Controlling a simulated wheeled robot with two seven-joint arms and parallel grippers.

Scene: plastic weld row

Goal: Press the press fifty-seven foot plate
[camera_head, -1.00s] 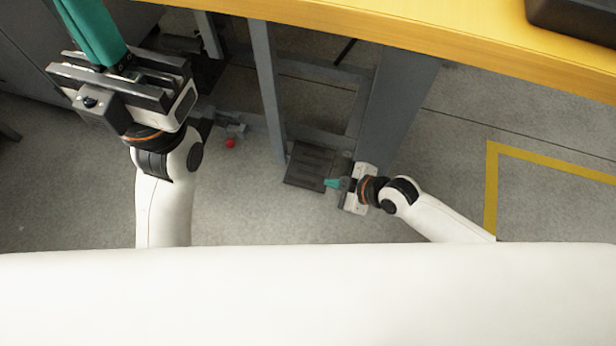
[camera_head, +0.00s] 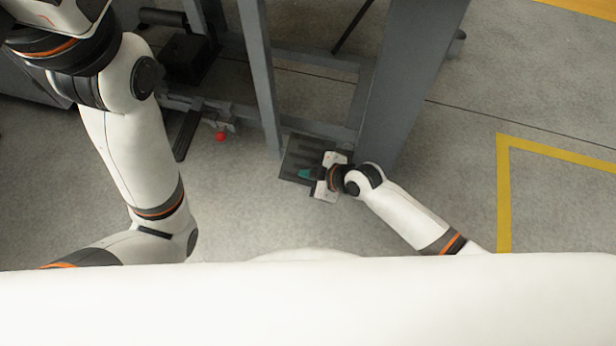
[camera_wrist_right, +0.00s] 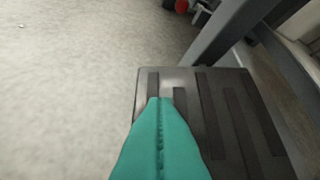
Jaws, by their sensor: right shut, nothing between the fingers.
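The foot plate (camera_head: 300,150) is a dark grey ribbed pad low at the floor, at the base of the grey frame. It also fills the right middle of the right wrist view (camera_wrist_right: 222,105). My right gripper (camera_head: 304,174) is over the near part of the plate, its teal fingers shut and empty. In the right wrist view the closed fingertips (camera_wrist_right: 160,100) overlap the plate's near left area. I cannot tell whether they touch it. My left arm rises at the left, and its fingers are outside the picture.
Grey frame legs (camera_head: 262,80) and a wide grey post (camera_head: 405,70) stand behind and beside the plate. A red knob (camera_head: 220,136) sits on a low bracket to the left. A yellow floor line (camera_head: 504,200) lies to the right. Bare floor is open in front.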

